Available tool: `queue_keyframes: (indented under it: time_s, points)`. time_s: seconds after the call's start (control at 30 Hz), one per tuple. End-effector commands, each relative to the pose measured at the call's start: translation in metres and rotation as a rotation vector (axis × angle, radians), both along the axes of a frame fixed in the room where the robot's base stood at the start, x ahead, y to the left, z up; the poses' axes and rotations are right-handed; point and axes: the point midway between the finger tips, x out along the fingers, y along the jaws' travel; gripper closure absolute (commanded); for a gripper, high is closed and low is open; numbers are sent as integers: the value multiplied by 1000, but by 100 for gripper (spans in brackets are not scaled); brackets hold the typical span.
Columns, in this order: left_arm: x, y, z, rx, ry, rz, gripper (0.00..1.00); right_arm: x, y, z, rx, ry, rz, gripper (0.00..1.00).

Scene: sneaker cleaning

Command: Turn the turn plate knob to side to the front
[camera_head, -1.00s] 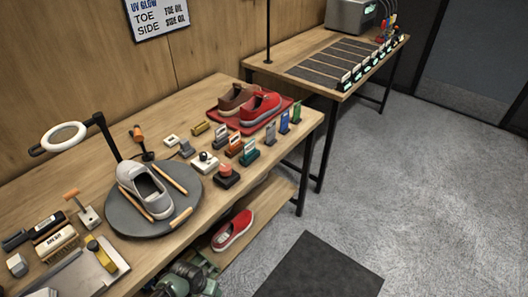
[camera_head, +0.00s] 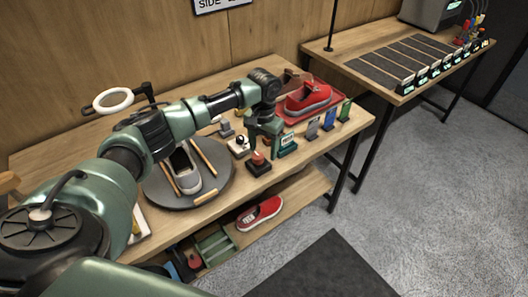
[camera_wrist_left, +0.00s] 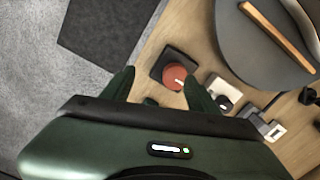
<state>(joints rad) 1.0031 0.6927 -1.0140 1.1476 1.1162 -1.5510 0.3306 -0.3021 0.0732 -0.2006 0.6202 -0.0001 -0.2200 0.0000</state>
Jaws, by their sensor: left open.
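A red round knob (camera_head: 258,158) on a black square base sits on the table, right of the dark round turn plate (camera_head: 219,183). In the left wrist view the red knob (camera_wrist_left: 178,78) carries a short white mark and appears beyond and between my fingers. My left gripper (camera_head: 264,132) is open, pointing down above and just behind the knob. Its fingers (camera_wrist_left: 157,88) also show in the wrist view, apart from the knob. A grey sneaker (camera_head: 187,170) stands on the turn plate, partly hidden by my arm. My right gripper is not in view.
A white box with a black knob (camera_head: 239,147) stands close left of the red knob. A green tag holder (camera_head: 287,143) is close on the right. A red sneaker (camera_head: 309,96) sits on a red tray behind. Another red shoe (camera_head: 260,213) lies on the lower shelf.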

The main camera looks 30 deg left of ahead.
Motion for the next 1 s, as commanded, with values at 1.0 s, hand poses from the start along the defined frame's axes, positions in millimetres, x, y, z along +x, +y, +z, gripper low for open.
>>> queue_keyframes:
  time_s: [1.0]
  points:
    - [12,28,-55,-1,-9,85,41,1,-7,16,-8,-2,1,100]
